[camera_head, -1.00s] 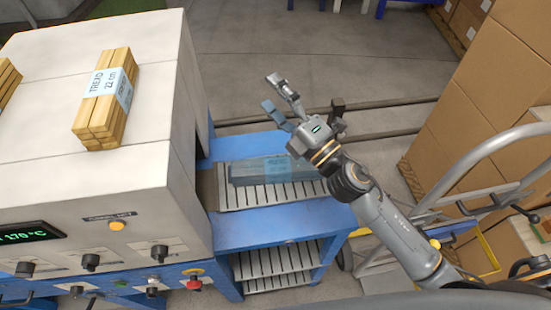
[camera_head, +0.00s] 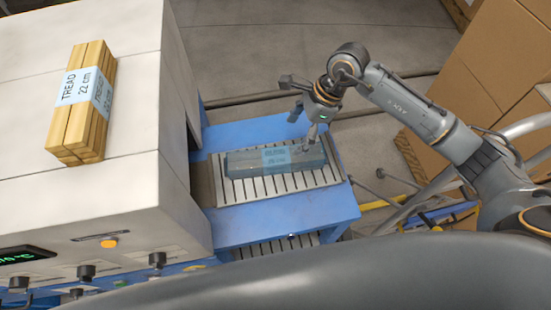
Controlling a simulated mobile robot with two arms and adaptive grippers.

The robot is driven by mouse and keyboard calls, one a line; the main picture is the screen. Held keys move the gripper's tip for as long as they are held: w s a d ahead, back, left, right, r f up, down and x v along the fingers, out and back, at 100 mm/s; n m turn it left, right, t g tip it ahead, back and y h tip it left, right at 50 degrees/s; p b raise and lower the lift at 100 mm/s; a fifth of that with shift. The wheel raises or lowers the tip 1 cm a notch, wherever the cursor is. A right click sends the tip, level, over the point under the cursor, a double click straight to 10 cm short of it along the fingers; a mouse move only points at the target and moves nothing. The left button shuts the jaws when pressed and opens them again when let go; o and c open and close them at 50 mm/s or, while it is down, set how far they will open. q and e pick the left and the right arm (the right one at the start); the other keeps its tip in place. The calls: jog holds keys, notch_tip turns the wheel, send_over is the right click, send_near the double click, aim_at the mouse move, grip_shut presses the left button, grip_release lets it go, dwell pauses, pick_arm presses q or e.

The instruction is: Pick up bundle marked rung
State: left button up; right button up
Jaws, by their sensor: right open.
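A dark grey-blue bundle (camera_head: 245,162) with a light blue paper band lies on the slatted metal rack of the blue outfeed table; the print on its band is too small to read surely. My right gripper (camera_head: 302,128) is open and empty. It hangs fingers down just above and behind the right part of this bundle, with one finger overlapping the bundle's right end in the picture; I cannot tell whether it touches. A pale wooden bundle (camera_head: 83,125) marked TREAD 22 cm lies on top of the white machine at the left. My left gripper is out of view.
The white machine (camera_head: 125,205) stands left of the blue table (camera_head: 290,212), its wall close beside the rack (camera_head: 232,193). Cardboard boxes (camera_head: 500,60) are stacked at the right, with a hand truck's metal frame near them. The floor behind the table is clear.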

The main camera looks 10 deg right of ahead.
aim_at(277, 156)
jog(key=b+x, duration=0.2)
jog(key=x, duration=0.4)
jog(key=shift+a, duration=0.15)
jog(key=shift+a+f, duration=0.3)
jog(key=shift+f, duration=0.1)
jog(key=x, duration=0.2)
jog(key=b+x, duration=0.1)
jog(key=x, duration=0.1)
jog(key=shift+s+a+f+b, duration=0.1)
jog(key=shift+a+b, duration=0.2)
jog(key=shift+a, duration=0.1)
jog(key=c, duration=1.7)
jog(key=shift+o, duration=0.2)
